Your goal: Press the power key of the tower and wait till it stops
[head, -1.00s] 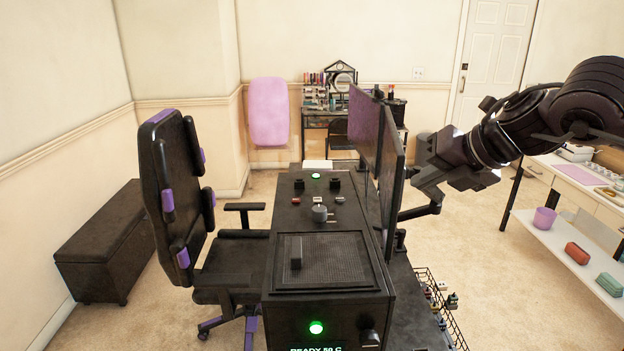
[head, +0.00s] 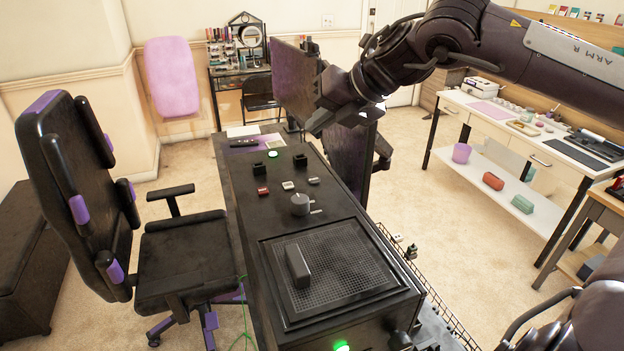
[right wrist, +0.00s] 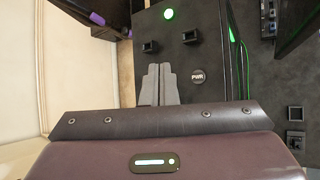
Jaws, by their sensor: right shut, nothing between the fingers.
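The tower is a long black case (head: 240,188) in the head view, its top carrying small switches, a grey knob (head: 300,204) and a mesh panel (head: 335,268). In the right wrist view a round dark key marked PWR (right wrist: 198,79) sits on a black surface, near two small black blocks and a lit green lamp (right wrist: 168,14). My right gripper (head: 318,128) is shut and empty above the far part of the case. In the right wrist view its fingertips (right wrist: 158,66) appear just left of the key; contact is not visible.
A dark monitor (head: 297,85) stands close behind my right gripper. A black and purple chair (head: 75,180) is left of the case. A white table (head: 530,145) is at the right. A green lamp (head: 341,346) glows at the near end. Carpet is open between case and table.

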